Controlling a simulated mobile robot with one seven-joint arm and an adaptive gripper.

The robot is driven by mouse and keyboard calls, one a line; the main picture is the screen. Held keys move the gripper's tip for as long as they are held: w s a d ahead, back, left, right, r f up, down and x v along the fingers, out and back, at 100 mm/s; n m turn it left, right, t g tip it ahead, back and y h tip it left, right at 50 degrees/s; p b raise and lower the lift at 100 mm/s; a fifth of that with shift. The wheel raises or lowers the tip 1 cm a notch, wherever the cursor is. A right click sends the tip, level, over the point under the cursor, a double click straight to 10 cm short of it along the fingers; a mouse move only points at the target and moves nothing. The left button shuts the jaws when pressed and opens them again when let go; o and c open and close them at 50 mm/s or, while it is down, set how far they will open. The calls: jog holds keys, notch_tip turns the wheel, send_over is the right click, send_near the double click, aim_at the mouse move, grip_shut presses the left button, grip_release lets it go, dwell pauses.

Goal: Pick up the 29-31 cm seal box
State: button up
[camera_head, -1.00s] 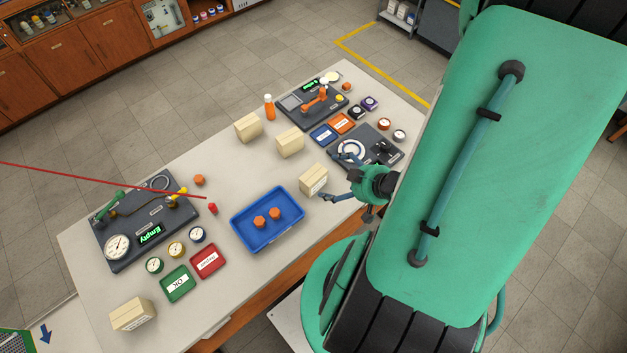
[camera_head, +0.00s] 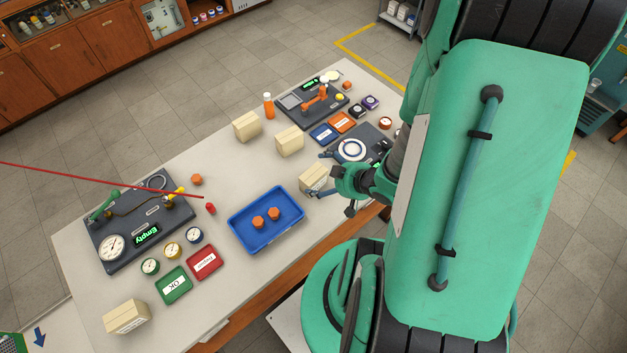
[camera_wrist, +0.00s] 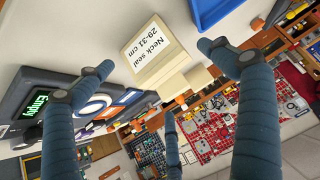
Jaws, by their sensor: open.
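The seal box (camera_wrist: 158,58) is cream-coloured, and its label reads "Neck seal 29-31 cm" in the wrist view. In the head view the box (camera_head: 312,179) stands on the table near its front edge, right of the blue tray. My gripper (camera_head: 319,174) is open at the box's right side, with fingers spread around it. In the wrist view my gripper (camera_wrist: 155,58) has one fingertip on each side of the box, with gaps visible. A third finger shows below.
The blue tray (camera_head: 238,222) holds two orange pieces. Two similar cream boxes (camera_head: 289,141) (camera_head: 247,126) stand behind, and another (camera_head: 127,316) at the front left. A dark dial device (camera_head: 368,142) lies close to my gripper on the right.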

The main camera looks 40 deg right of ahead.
aim_at(318, 177)
dwell(0.4)
jog(key=shift+b+x, duration=0.9)
jog(key=shift+x, duration=1.75)
jog(key=shift+c, duration=0.5)
jog(key=c, duration=1.3)
